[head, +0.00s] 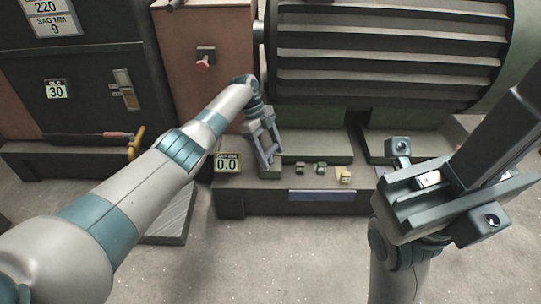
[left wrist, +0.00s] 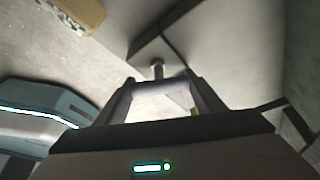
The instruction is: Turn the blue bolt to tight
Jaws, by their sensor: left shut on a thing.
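My left gripper (head: 266,155) reaches down to the left end of the dark base under the ribbed drum. In the left wrist view its two fingers (left wrist: 163,95) are closed on a bluish-purple piece (left wrist: 160,87), which I take to be the blue bolt. A small grey stud (left wrist: 157,67) shows just beyond it. In the head view the fingers hide the bolt.
A dark cabinet (head: 75,90) stands left. The floor in front (head: 280,260) is clear.

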